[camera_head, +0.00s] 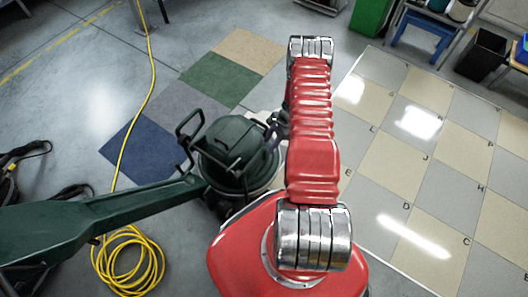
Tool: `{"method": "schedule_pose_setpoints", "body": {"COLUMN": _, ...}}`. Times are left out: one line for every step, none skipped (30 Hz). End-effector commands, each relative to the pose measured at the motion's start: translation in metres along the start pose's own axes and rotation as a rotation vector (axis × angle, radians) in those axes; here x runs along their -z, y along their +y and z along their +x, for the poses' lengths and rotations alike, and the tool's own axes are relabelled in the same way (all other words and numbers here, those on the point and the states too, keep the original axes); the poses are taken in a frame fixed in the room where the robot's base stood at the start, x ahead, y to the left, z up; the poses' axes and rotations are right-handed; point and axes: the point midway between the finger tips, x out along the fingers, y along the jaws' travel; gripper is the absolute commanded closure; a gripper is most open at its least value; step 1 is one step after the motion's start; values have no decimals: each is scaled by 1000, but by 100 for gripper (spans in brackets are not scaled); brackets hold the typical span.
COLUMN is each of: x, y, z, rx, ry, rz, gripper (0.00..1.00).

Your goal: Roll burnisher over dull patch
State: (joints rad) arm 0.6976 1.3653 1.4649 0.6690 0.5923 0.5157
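The burnisher (232,150) is a dark green, rounded machine with black bars on top, standing on the floor left of my red arm. A long dark green beam (120,210), apparently its handle, runs from it to the lower left. My arm reaches forward from the bottom to a silver joint at the top. Grey and dark parts show between arm and burnisher, but I cannot make out my gripper's fingers or whether they touch the burnisher. The lettered tile floor (405,165) at right carries bright reflections. I cannot single out a dull patch with certainty.
A yellow cord (150,80) crosses the floor at left, with a coil (128,262) at lower left. Coloured squares (220,80) lie beyond the burnisher. A blue stool (415,38), a black bin (482,55) and a green bin (372,15) stand upper right. The tiles are clear.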

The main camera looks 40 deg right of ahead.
Motion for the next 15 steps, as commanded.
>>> {"method": "schedule_pose_setpoints", "body": {"x": 0, "y": 0, "z": 8, "rx": -1, "ry": -1, "rz": 0, "gripper": 63}}
{"method": "schedule_pose_setpoints", "body": {"x": 0, "y": 1, "z": 12, "rx": -1, "ry": -1, "rz": 0, "gripper": 63}}
{"method": "schedule_pose_setpoints", "body": {"x": 0, "y": 1, "z": 17, "rx": -2, "ry": -1, "rz": 0, "gripper": 63}}
{"method": "schedule_pose_setpoints", "body": {"x": 0, "y": 1, "z": 21, "rx": -2, "ry": -1, "rz": -1, "gripper": 63}}
{"method": "schedule_pose_setpoints", "body": {"x": -1, "y": 1, "z": 25, "rx": -3, "ry": -1, "rz": -1, "gripper": 63}}
{"method": "schedule_pose_setpoints", "body": {"x": -1, "y": 1, "z": 30, "rx": -2, "ry": -1, "rz": -1, "gripper": 63}}
{"method": "schedule_pose_setpoints", "body": {"x": -1, "y": 0, "z": 34, "rx": -2, "ry": -1, "rz": -1, "gripper": 63}}
{"method": "schedule_pose_setpoints", "body": {"x": -1, "y": 0, "z": 38, "rx": -2, "ry": -1, "rz": -1, "gripper": 63}}
{"method": "schedule_pose_setpoints", "body": {"x": -1, "y": 1, "z": 43, "rx": -2, "ry": -1, "rz": 0, "gripper": 63}}
{"method": "schedule_pose_setpoints", "body": {"x": 0, "y": 1, "z": 47, "rx": -1, "ry": -1, "rz": 0, "gripper": 63}}
{"method": "schedule_pose_setpoints", "body": {"x": 0, "y": 0, "z": 50, "rx": -1, "ry": 0, "rz": -1, "gripper": 63}}
{"method": "schedule_pose_setpoints", "body": {"x": 0, "y": 0, "z": 54, "rx": -1, "ry": 0, "rz": -1, "gripper": 63}}
{"method": "schedule_pose_setpoints", "body": {"x": 0, "y": 0, "z": 57, "rx": -1, "ry": 0, "rz": -1, "gripper": 63}}
{"method": "schedule_pose_setpoints", "body": {"x": 0, "y": 0, "z": 60, "rx": -1, "ry": 0, "rz": -1, "gripper": 63}}
{"method": "schedule_pose_setpoints", "body": {"x": 0, "y": 0, "z": 62, "rx": -1, "ry": 0, "rz": -1, "gripper": 63}}
